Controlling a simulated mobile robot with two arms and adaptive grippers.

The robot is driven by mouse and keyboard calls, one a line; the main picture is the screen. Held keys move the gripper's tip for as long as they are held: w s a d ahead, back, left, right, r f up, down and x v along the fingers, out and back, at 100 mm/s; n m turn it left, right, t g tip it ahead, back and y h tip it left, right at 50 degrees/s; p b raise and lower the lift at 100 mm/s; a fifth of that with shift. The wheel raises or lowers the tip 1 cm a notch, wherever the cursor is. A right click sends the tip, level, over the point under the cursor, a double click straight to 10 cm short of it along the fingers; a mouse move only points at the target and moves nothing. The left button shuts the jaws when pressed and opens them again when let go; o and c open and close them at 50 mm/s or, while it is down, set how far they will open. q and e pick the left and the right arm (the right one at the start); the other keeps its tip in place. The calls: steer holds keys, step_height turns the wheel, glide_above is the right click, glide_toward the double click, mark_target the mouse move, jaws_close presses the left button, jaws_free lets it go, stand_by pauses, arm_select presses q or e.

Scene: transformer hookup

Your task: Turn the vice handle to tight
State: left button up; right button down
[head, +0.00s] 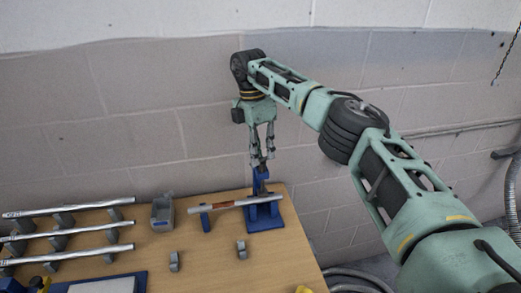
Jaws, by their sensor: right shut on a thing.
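The blue vice (266,218) stands near the right back corner of the wooden table. A pale rod with a reddish-brown band (236,203) lies level across it, its left part over a small blue support (205,222). My right gripper (263,163) comes down from above with its fingers pointing down at the top of the vice. It is shut on the vice handle (262,173), which the fingers mostly hide. How far the handle is turned cannot be told. My left gripper is not in view.
Several silvery rods (68,208) rest on grey supports at the left. A grey open bin (162,213) and two small grey clips (241,249) stand on the table (205,265). A block wall is close behind. Hoses (512,190) run at the right.

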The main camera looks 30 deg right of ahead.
steer(key=m, duration=0.2)
steer(key=m+p, duration=0.1)
steer(key=shift+w+d+r+m+y, duration=0.1)
steer(key=shift+w+r+m+y, duration=0.1)
steer(key=shift+r+m+y, duration=0.1)
steer(key=c, duration=2.4)
jaws_free()
steer(key=shift+f, duration=0.1)
steer(key=o, duration=0.5)
steer(key=shift+f, duration=0.2)
steer(key=shift+w+d+r+p, duration=0.1)
steer(key=shift+w+r+p, duration=0.2)
steer(key=shift+r+p, duration=1.25)
steer(key=shift+w+a+r+p, duration=0.1)
steer(key=shift+w+r+p, duration=0.2)
steer(key=shift+r+p, duration=1.2)
steer(key=shift+w+d+r+p, duration=0.1)
steer(key=shift+w+r+p, duration=0.2)
steer(key=shift+r+p, duration=1.25)
steer(key=shift+f, duration=0.15)
